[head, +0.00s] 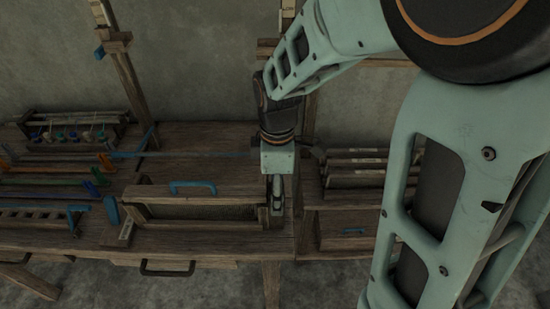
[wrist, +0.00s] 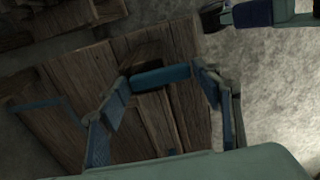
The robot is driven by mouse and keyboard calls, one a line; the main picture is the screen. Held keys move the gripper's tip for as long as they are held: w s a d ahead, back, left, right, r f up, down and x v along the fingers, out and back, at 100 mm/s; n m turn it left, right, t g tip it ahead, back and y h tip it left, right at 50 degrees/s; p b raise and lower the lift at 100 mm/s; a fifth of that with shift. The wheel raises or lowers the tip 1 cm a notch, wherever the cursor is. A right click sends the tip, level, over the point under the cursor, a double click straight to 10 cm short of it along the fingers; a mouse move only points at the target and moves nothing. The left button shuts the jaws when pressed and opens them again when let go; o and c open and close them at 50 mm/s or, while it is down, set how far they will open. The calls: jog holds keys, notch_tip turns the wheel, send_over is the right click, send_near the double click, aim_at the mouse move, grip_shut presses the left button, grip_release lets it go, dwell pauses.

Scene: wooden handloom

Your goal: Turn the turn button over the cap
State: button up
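My gripper (head: 278,195) points down at the right end of a long wooden frame on the bench. In the wrist view my gripper (wrist: 160,84) is open, with its two blue-padded fingers apart. A blue bar (wrist: 161,77), which looks like the turn button, lies across a dark wooden block (wrist: 146,55), perhaps the cap. The bar shows between the fingertips, nearly spanning the gap; I cannot tell whether they touch it. In the head view my gripper hides this spot.
A blue handle (head: 193,187) sits on the wooden frame (head: 160,194), left of my gripper. Racks with coloured pieces (head: 50,182) fill the left of the bench. A wooden rack (head: 355,165) stands to the right. An upright post (head: 128,75) rises behind.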

jog(key=c, duration=0.7)
jog(key=shift+o, duration=0.2)
jog(key=shift+a+m, duration=0.1)
jog(key=shift+m, duration=0.2)
jog(key=shift+c, duration=0.2)
jog(key=m, duration=0.3)
jog(key=shift+w+a+m, duration=0.1)
jog(key=shift+a+m, duration=0.25)
jog(key=shift+m, duration=0.05)
jog(key=m, duration=0.3)
jog(key=shift+w+a+m, duration=0.2)
jog(key=shift+a+m, duration=0.1)
jog(key=m, duration=0.3)
jog(key=w+m, duration=0.1)
jog(key=m, duration=0.1)
jog(key=shift+a+b, duration=0.3)
jog(key=shift+b, duration=0.05)
jog(key=shift+w+m, duration=0.2)
jog(key=shift+m, duration=1)
jog(key=shift+w+m, duration=0.15)
jog(key=shift+m, duration=1.05)
jog(key=shift+r, duration=0.1)
jog(key=o, duration=1.2)
jog(key=shift+c, duration=0.2)
